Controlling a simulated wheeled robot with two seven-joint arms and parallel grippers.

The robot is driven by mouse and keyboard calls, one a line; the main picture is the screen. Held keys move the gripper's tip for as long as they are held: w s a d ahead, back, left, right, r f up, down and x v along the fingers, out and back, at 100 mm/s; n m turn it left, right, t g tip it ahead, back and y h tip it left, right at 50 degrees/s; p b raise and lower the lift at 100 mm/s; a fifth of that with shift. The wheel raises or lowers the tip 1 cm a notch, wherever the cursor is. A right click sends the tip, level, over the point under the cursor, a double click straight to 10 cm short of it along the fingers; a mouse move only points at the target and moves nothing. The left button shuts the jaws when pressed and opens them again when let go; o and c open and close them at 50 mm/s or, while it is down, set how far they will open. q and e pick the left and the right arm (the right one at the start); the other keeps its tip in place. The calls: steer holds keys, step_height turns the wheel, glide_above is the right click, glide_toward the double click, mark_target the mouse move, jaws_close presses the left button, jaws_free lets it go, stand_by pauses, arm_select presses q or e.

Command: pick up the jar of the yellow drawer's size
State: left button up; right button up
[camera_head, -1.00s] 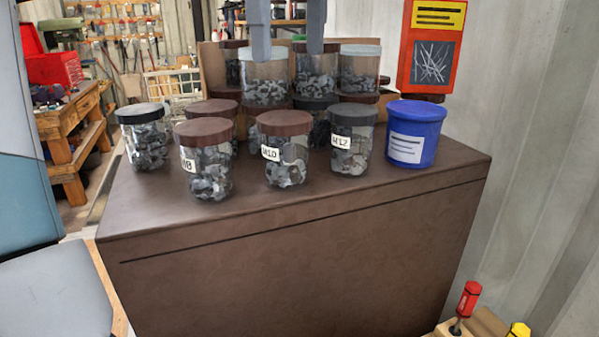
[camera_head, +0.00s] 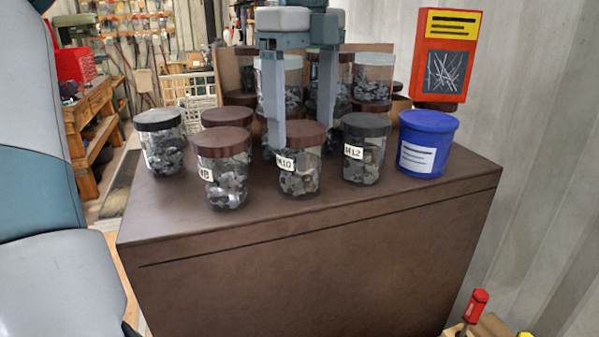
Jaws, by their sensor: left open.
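Three labelled glass jars of metal parts stand in the front row on the brown cabinet top. They are the M8 jar (camera_head: 224,172) with a brown lid, the M10 jar (camera_head: 299,165) with a brown lid, and the M12 jar (camera_head: 364,155) with a black lid. My left gripper (camera_head: 300,134) is open, pointing down at the M10 jar. One finger shows in front of that lid's left edge; the other passes behind its right side. I cannot tell whether they touch the jar. No yellow drawer shows. My right gripper is not in view.
The brown cabinet (camera_head: 330,265) has a clear front strip. A black-lidded jar (camera_head: 161,140) stands at left, more jars behind. A blue tub (camera_head: 426,145) stands at right. A red-orange box (camera_head: 443,55) with a yellow label is behind it.

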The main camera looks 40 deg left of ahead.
mark_target(299, 163)
arm_select(q)
step_height(299, 163, down, 2)
steer(key=shift+f, duration=0.25)
steer(key=shift+f+p, duration=0.1)
steer(key=shift+p, duration=0.25)
steer(key=shift+s+a+f+p, duration=0.15)
steer(key=shift+f+p, duration=0.6)
steer(key=shift+p, duration=0.1)
step_height(299, 163, down, 3)
steer(key=shift+a+r+p, duration=0.1)
steer(key=shift+a+p, duration=0.05)
steer(key=shift+p, duration=0.55)
steer(key=shift+f, duration=0.4)
